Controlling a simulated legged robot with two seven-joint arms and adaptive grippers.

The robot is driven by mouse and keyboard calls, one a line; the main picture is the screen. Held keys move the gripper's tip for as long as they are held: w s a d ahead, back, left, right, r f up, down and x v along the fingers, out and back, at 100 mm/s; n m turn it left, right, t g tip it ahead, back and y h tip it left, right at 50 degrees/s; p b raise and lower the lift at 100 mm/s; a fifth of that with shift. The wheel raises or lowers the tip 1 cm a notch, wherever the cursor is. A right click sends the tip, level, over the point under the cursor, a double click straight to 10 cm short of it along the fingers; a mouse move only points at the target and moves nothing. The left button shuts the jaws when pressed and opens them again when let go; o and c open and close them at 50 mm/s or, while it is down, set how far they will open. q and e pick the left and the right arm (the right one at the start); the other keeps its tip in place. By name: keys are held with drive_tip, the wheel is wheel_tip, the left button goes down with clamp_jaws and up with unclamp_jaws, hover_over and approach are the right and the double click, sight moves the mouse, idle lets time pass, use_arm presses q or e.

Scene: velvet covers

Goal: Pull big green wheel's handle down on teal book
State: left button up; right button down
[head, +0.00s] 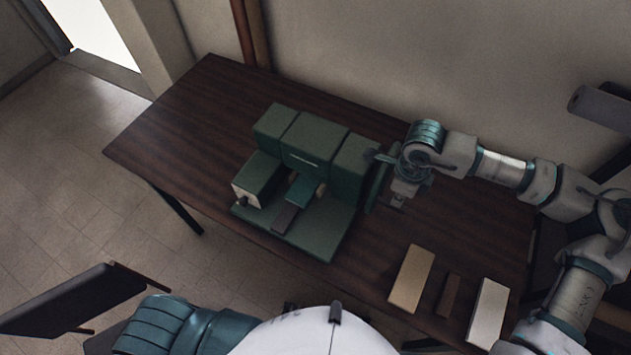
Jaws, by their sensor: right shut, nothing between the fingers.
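A dark green press machine (320,138) stands on the wooden table. Its big green wheel (378,186) is a thin upright disc on the machine's right side, seen nearly edge-on. The teal book (301,190) appears to lie in the middle of the machine, on its flat green base, partly covered by the body. My right gripper (377,156) is at the top of the wheel, shut and empty. Its hand hides part of the wheel, and I cannot tell the wheel's handle from the fingers or whether they touch. My left gripper is out of view.
The dark wooden table (190,120) is clear left of the machine. A tan block (411,279), a narrow brown block (448,295) and a white block (488,312) lie at the front right. A wall stands close behind the table.

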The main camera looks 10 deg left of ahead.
sight(380, 202)
drive_tip(key=a, duration=0.4)
drive_tip(key=shift+a+f, duration=0.1)
drive_tip(key=shift+s+f+b, duration=0.1)
drive_tip(key=shift+s+b, duration=0.1)
drive_tip(key=shift+b, duration=0.1)
drive_tip(key=shift+d+f+b, duration=0.4)
drive_tip(key=shift+d+f, duration=0.2)
drive_tip(key=shift+d, duration=0.2)
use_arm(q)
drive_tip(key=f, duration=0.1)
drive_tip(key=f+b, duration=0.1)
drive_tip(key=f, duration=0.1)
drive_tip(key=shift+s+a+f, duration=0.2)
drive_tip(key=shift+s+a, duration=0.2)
use_arm(e)
drive_tip(key=shift+a+f, duration=0.5)
drive_tip(key=shift+a, duration=0.2)
drive_tip(key=shift+s, duration=0.1)
